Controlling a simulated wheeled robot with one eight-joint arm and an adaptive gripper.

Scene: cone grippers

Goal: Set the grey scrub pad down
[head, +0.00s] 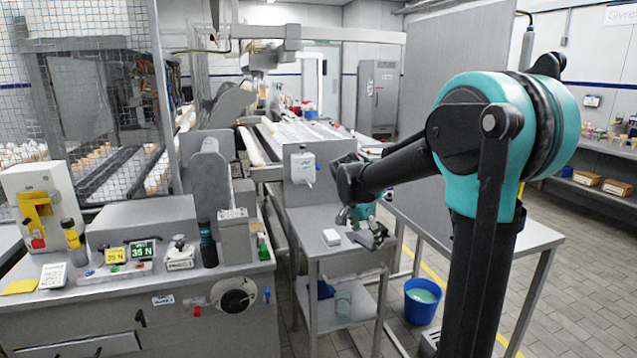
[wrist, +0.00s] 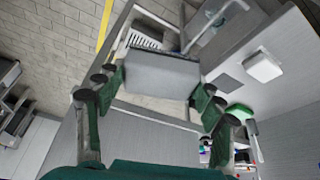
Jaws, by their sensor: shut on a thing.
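My gripper (wrist: 160,84) is shut on the grey scrub pad (wrist: 162,74), a flat-faced grey block held between the two green finger pads in the wrist view. In the head view my gripper (head: 366,232) is over the right part of a small steel table (head: 305,222). The pad is hard to make out there, being small and partly covered by the fingers. In the wrist view the tabletop (wrist: 285,110) lies to the right of the pad. I cannot tell whether the pad touches the table.
A white block (head: 331,237) lies on the table, left of my gripper; in the wrist view a dark grey square patch (wrist: 228,86) is beside it. A blue bucket (head: 422,300) stands on the floor. A green cup (head: 343,302) is on the lower shelf. The table's front left is bare.

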